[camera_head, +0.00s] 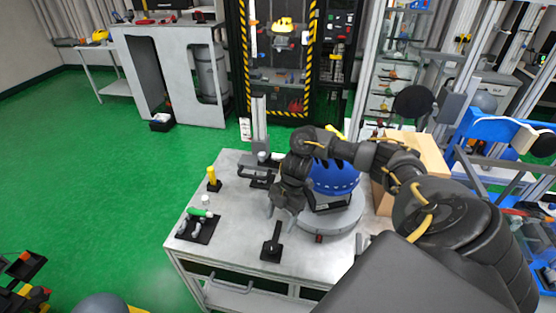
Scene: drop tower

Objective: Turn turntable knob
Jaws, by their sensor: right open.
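The round grey turntable (335,222) sits on the white table, with a blue ball-like object (335,180) on a dark stand on top of it. A small dark red part (319,238) shows at the turntable's front edge; I cannot tell whether it is the knob. My right gripper (284,212) is open, pointing down at the turntable's left side. It appears empty, and whether it touches anything is unclear. My right arm hides part of the blue object. My left gripper is not in view.
A black upright handle on a base (272,243) stands just in front of the gripper. A cardboard box (418,150) is behind right.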

